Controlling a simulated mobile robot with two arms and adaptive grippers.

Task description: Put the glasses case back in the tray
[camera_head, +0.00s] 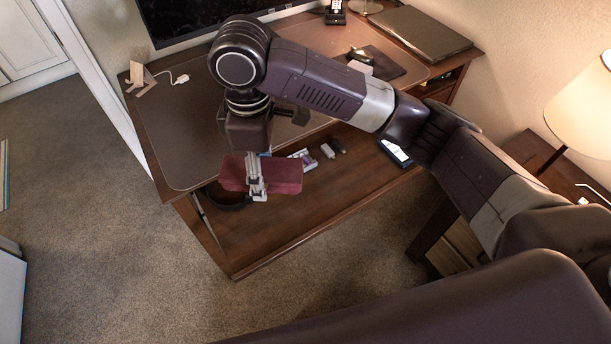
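The dark red glasses case (287,177) is held level in my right gripper (257,188), whose arm comes in from the right. The fingers close around the case left of its middle. The case is over the left part of the pulled-out wooden tray (300,212) under the desk top. The case and gripper hide part of the tray's left side. Whether the case touches the tray cannot be told. My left gripper does not show.
In the tray lie a dark looped item (228,204), a small packet (303,159), small items (327,150) and a device with a lit screen (396,151). The tray's front middle is bare. The blotter (180,130), a monitor (215,12) and a laptop (422,40) are behind.

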